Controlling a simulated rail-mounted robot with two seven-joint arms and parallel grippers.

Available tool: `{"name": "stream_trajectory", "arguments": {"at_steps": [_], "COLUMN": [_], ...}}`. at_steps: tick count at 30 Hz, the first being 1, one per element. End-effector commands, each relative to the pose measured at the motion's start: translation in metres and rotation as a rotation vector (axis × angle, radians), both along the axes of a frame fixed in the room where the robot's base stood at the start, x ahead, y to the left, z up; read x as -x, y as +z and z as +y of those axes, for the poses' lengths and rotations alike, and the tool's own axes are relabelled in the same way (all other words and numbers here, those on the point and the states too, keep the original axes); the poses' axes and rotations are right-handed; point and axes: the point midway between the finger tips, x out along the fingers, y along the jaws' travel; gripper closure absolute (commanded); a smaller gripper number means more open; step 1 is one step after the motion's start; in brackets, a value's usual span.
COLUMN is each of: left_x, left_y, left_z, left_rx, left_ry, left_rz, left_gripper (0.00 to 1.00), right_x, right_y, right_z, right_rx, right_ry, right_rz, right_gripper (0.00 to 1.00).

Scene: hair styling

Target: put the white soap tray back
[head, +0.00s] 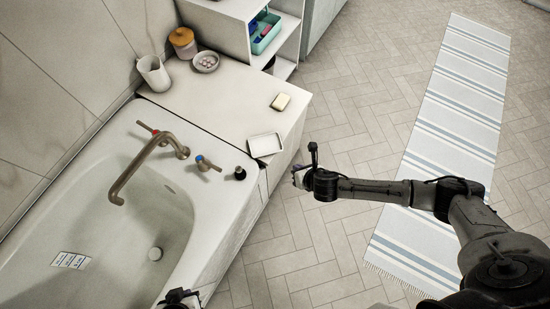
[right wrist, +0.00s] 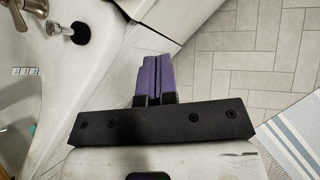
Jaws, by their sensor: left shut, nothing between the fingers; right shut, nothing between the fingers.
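The white soap tray (head: 265,145) is a shallow rectangular dish lying at the front corner of the counter beside the bathtub, close to the counter's edge. It looks empty. A pale bar of soap (head: 280,102) lies apart from it, further back on the counter. My right gripper (head: 299,176) is just off the counter edge, to the lower right of the tray and not touching it. Its purple fingers (right wrist: 152,76) are shut and empty in the right wrist view. My left gripper (head: 180,297) shows only partly at the bottom edge, over the tub rim; it is shut.
A white cup (head: 154,74), a jar with an orange lid (head: 183,43) and a round dish (head: 206,62) stand at the counter's back. A brass faucet (head: 150,160) rises over the bathtub (head: 120,230). The counter's middle is clear. A striped rug (head: 450,130) lies right.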

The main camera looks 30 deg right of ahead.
Motion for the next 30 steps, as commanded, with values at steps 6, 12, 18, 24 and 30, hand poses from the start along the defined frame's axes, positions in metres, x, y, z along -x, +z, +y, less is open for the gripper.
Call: {"name": "stream_trajectory", "arguments": {"at_steps": [6,12,18,24,30], "left_x": [-0.001,-0.001,-0.001,-0.001,-0.001], "left_y": [0.001,0.001,0.000,-0.002,-0.005], "left_z": [-0.003,-0.002,0.000,0.002,0.002], "left_rx": [0.008,0.005,-0.001,-0.006,-0.008], "left_ry": [0.004,0.001,-0.002,-0.005,-0.005], "left_rz": [-0.004,-0.004,-0.003,-0.003,-0.002], "left_gripper": [1.00,1.00,1.00,1.00,1.00], "right_x": [-0.001,-0.004,-0.022,-0.046,-0.067], "right_y": [0.003,0.000,-0.018,-0.043,-0.065], "right_z": [0.008,0.009,0.013,0.019,0.024], "right_rx": [0.146,0.201,0.203,0.202,0.202], "right_ry": [0.218,0.274,0.274,0.273,0.274], "right_rz": [-0.052,-0.062,-0.063,-0.063,-0.062], "right_gripper": [1.00,1.00,1.00,1.00,1.00]}}
